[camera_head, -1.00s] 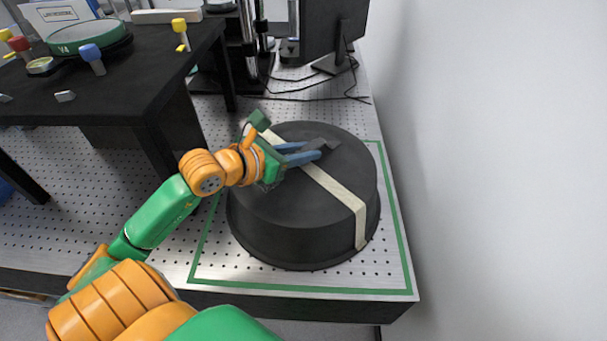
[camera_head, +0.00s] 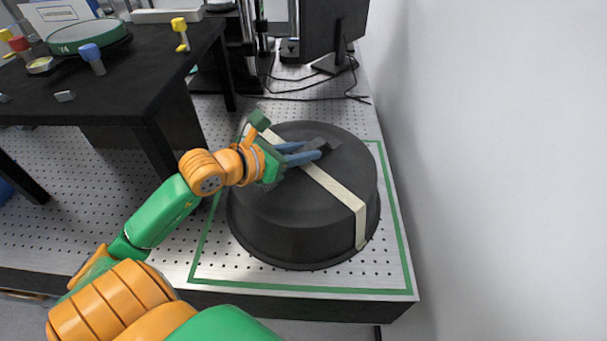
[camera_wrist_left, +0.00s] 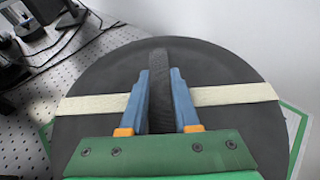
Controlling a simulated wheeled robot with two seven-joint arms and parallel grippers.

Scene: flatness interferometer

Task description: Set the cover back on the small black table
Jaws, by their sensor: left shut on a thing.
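The cover (camera_head: 285,214) is a large round black drum with a cream band across its top and down its side. It sits inside a green outline on the perforated metal bench. My left gripper (camera_head: 312,152) is at the top of the cover, its blue fingers shut on the cover's black handle. In the left wrist view the handle (camera_wrist_left: 159,85) stands between the two fingers (camera_wrist_left: 160,100), with the cream band crossing beneath. The small black table (camera_head: 110,85) stands at the left on the bench. My right gripper is not in view.
The table holds a green-rimmed disc marked V4 (camera_head: 85,37), several coloured-knob pieces and a small metal block (camera_head: 65,96). A monitor (camera_head: 333,28) and cables (camera_head: 315,97) are behind the cover. A white wall (camera_head: 490,170) is close on the right.

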